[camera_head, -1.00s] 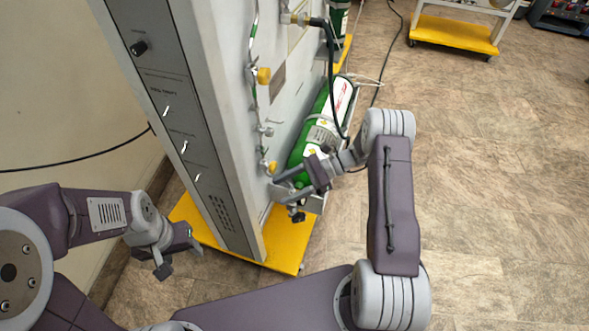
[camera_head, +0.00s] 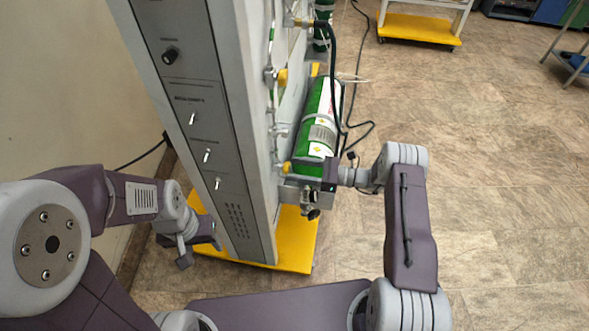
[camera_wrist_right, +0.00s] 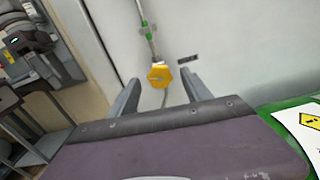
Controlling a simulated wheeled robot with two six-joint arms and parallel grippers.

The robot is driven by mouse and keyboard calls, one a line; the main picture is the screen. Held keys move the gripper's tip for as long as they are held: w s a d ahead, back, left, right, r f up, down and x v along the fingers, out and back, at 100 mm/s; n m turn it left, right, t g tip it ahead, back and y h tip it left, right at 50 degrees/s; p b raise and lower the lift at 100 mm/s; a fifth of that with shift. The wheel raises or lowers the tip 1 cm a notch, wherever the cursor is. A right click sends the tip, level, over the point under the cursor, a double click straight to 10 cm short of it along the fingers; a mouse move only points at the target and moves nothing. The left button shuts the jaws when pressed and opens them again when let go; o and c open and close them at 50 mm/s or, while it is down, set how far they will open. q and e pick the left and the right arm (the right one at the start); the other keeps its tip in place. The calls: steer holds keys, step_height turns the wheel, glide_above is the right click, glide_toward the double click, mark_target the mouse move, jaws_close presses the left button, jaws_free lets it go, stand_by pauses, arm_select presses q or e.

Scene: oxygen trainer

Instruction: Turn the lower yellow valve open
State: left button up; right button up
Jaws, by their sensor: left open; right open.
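The lower yellow valve (camera_head: 287,167) sits low on the side face of the grey trainer panel, just left of my right gripper (camera_head: 304,174). In the right wrist view the yellow valve (camera_wrist_right: 160,76) is a faceted knob on a thin line with a green band. It appears between the two spread fingertips of my right gripper (camera_wrist_right: 159,78), with visible gaps on both sides. I cannot tell whether it lies within the fingers' depth. A second yellow valve (camera_head: 282,78) is higher on the panel. My left gripper (camera_head: 198,250) is open and empty, left of the panel's base.
A green cylinder (camera_head: 318,125) lies beside the panel, close to my right gripper; its green side also shows in the right wrist view (camera_wrist_right: 265,113). A black hose (camera_head: 334,65) hangs nearby. The yellow base (camera_head: 290,250) juts out below.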

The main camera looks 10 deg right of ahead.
steer(key=shift+w+a, duration=0.2)
steer(key=shift+a, duration=0.3)
jaws_close()
steer(key=shift+n, duration=0.3)
steer(key=n+b, duration=0.1)
steer(key=n, duration=0.1)
steer(key=shift+f+n, duration=0.1)
steer(key=shift+n, duration=0.3)
steer(key=shift+n+b, duration=0.45)
steer(key=shift+n, duration=1.45)
